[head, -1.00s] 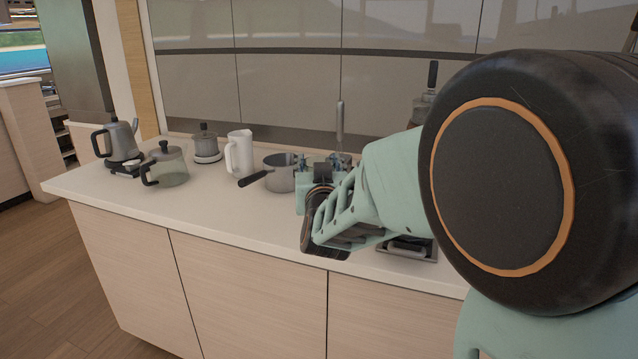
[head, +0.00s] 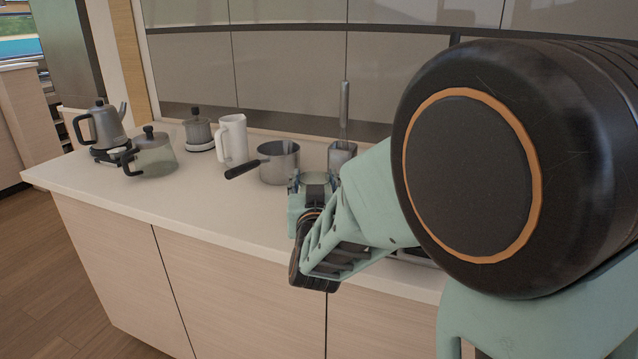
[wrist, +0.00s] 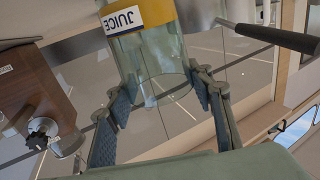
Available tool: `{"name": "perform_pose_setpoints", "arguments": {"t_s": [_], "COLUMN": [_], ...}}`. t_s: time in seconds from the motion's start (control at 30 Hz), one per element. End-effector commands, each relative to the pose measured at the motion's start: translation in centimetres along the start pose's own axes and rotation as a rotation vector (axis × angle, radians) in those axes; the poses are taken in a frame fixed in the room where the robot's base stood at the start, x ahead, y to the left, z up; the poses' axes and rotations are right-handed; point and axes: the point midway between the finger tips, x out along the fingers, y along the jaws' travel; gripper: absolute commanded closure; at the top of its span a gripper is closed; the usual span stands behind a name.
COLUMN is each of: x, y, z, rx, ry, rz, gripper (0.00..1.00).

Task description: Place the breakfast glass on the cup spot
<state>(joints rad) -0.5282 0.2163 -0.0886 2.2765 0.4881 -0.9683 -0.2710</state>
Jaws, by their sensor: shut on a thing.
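The breakfast glass (wrist: 158,55) is clear and greenish, with a yellow, white and blue band reading JUICE, in the wrist view. My gripper (wrist: 156,88) is shut on it, with one blue-padded finger on each side near its end. In the head view my gripper (head: 312,184) is over the counter, in front of the saucepan, and my arm hides much of the glass. I cannot make out the cup spot; my arm covers the right part of the counter.
On the counter (head: 215,205) stand a kettle (head: 104,126), a glass teapot (head: 153,155), a lidded grey pot (head: 198,132), a white jug (head: 232,140) and a saucepan (head: 280,163). A wooden box with a knob (wrist: 38,100) shows in the wrist view. The counter's front left is clear.

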Motion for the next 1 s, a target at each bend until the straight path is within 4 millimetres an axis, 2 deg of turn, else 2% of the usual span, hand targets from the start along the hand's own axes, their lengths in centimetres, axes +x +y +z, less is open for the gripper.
{"name": "perform_pose_setpoints", "arguments": {"t_s": [0.07, 0.47, 0.5, 0.63, 1.0], "x": [-0.34, -0.38, -0.4, -0.4, -0.39], "y": [-0.21, -0.2, -0.2, -0.2, -0.21], "z": [0.94, 1.2, 1.12, 1.11, 0.68], "rx": [0.0, 0.001, 0.001, 0.001, 0.001], "ry": [0.005, 0.006, 0.004, 0.003, 0.003], "rz": [-0.001, 0.0, 0.0, 0.0, 0.0], "gripper": [1.0, 1.0, 0.47, 0.34, 0.34]}}
